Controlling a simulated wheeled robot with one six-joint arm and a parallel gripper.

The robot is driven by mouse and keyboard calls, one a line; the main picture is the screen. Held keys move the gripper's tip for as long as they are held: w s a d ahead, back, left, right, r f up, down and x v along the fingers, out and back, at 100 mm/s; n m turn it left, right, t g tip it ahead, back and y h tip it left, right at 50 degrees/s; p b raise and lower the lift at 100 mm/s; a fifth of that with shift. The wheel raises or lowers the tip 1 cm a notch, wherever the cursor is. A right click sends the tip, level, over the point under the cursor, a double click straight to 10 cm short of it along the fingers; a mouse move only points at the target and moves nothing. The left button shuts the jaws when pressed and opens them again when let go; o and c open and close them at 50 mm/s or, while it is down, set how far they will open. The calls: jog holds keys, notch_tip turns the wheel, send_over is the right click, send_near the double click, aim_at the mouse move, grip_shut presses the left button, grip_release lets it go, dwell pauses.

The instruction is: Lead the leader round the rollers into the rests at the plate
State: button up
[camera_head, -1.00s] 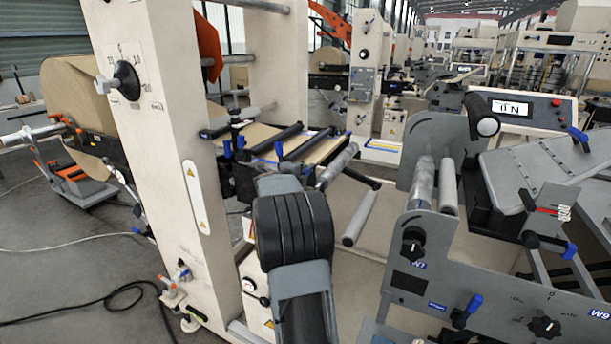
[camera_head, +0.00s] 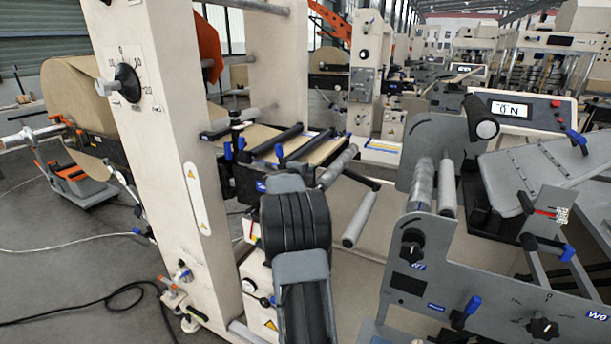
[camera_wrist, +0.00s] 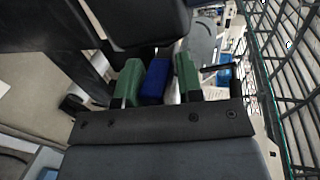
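The brown kraft web (camera_head: 258,138) lies on a table between dark bars with blue ends, behind the white upright. Pale rollers (camera_head: 338,166) and (camera_head: 361,219) stand right of it. My arm reaches in from the bottom centre and hides my gripper in the head view. In the wrist view, my gripper (camera_wrist: 157,80) has two green finger pads with a blue block (camera_wrist: 157,80) between them. The block lies close to the left pad, and a narrow pale strip shows by the right pad. I cannot tell whether both pads touch it. The rests and plate cannot be made out for sure.
A white upright (camera_head: 170,110) with a black knob stands close left of my arm. A grey side plate (camera_head: 470,275) with knobs and two rollers stands on the right. A large kraft roll (camera_head: 75,90) is at the far left. A black cable lies on the floor.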

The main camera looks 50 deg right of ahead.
jog(key=shift+f, duration=0.4)
grip_shut()
notch_tip(320, 180, up, 5)
jog(key=p, duration=0.4)
jog(key=shift+a+r+p, duration=0.1)
jog(key=shift+p, duration=0.3)
jog(key=shift+f+b, duration=0.2)
jog(key=shift+b, duration=0.5)
jog(key=shift+r+h+b, duration=0.25)
jog(key=shift+h+b, duration=0.25)
jog(key=shift+b, duration=1)
jog(key=shift+s+r, duration=0.1)
jog(key=shift+r, duration=0.05)
jog(key=shift+s+d+r, duration=0.2)
jog(key=shift+s+r, duration=0.2)
jog(key=shift+s, duration=0.3)
jog(key=shift+s+d+r, duration=0.25)
jog(key=shift+s+r, duration=0.1)
jog(key=shift+s, duration=0.4)
jog(key=shift+s+d+r, duration=0.2)
jog(key=shift+s+r, duration=0.2)
jog(key=shift+s, duration=0.3)
